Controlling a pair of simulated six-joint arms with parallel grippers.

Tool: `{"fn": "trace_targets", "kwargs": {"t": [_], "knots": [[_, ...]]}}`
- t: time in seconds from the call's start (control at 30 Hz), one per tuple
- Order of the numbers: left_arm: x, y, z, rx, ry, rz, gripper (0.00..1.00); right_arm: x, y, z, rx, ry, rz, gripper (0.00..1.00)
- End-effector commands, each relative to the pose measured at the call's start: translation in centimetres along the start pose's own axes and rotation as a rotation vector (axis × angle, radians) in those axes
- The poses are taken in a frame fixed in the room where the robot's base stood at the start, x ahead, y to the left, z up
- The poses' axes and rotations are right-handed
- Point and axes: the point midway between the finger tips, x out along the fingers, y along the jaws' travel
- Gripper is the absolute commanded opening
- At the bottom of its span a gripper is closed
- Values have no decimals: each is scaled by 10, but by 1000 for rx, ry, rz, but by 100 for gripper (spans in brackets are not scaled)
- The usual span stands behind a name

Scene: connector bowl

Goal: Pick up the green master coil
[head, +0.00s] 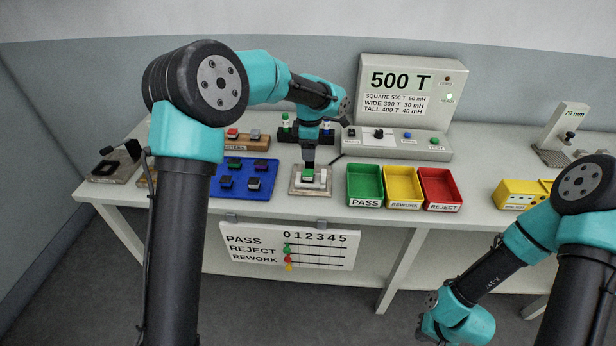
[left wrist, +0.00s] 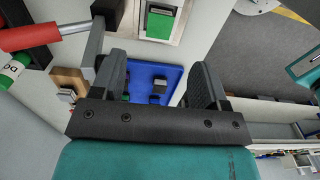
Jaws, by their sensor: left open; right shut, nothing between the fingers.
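A green-topped coil block (head: 309,175) sits in the pale test fixture (head: 327,186) in the middle of the table. I take it for the green master coil; I cannot read a label on it. It also shows in the left wrist view (left wrist: 160,21). My left gripper (head: 308,160) points down just above it in the head view. In the left wrist view its two dark fingers (left wrist: 157,72) stand apart with nothing held between them. My right gripper (head: 432,328) hangs low in front of the table, empty and shut, its fingertips hardly visible.
A blue tray (head: 262,196) with several dark and green coils lies left of the fixture. A wooden rack (head: 246,146) with red and grey blocks stands behind it. Green (head: 364,185), yellow (head: 403,186) and red (head: 440,188) bins stand right. A meter (head: 408,95) stands behind.

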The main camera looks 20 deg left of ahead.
Motion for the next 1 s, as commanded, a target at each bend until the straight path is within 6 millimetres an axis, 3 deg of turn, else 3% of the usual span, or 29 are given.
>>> {"fn": "trace_targets", "kwargs": {"t": [0.1, 0.3, 0.77, 1.0], "knots": [[22, -1, 0, 0, 1, -4, 68, 0, 0, 0, 0, 0, 0, 0], [45, 0, 0, 1, 0, -2, 68, 0, 0, 0, 0, 0, 0, 0], [52, 0, 0, 0, 1, -2, 68, 0, 0, 0, 0, 0, 0, 0], [83, -1, 0, -1, 0, -4, 68, 0, 0, 0, 0, 0, 0, 0]]}}
